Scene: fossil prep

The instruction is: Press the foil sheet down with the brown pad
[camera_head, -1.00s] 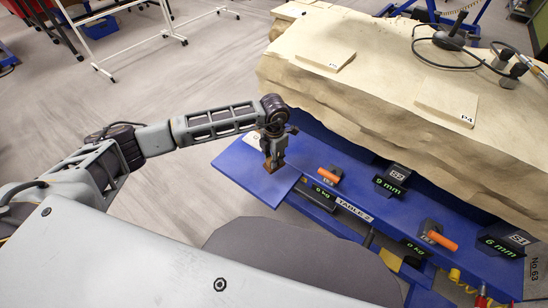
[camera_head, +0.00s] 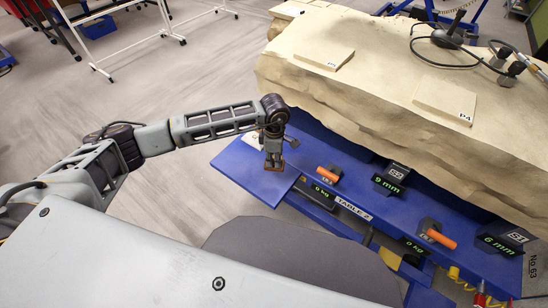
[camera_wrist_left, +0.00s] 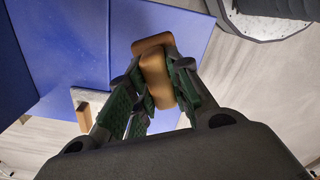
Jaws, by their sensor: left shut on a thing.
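My left gripper (camera_head: 273,152) is shut on the brown pad (camera_head: 274,164) over the left end of the blue table (camera_head: 248,177). The pad also shows in the left wrist view (camera_wrist_left: 156,76), gripped between the green-lined fingers (camera_wrist_left: 152,92) of the left gripper. I cannot tell whether the pad touches the table or hangs just above it. I cannot make out the foil sheet in either view. My right gripper is not in view.
A large pale rock block (camera_head: 370,60) stands behind the table. Orange-handled tools (camera_head: 328,174) and black displays (camera_head: 389,182) sit along the table to the right. In the left wrist view, a whitish piece with a tan block (camera_wrist_left: 84,116) lies near the table edge.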

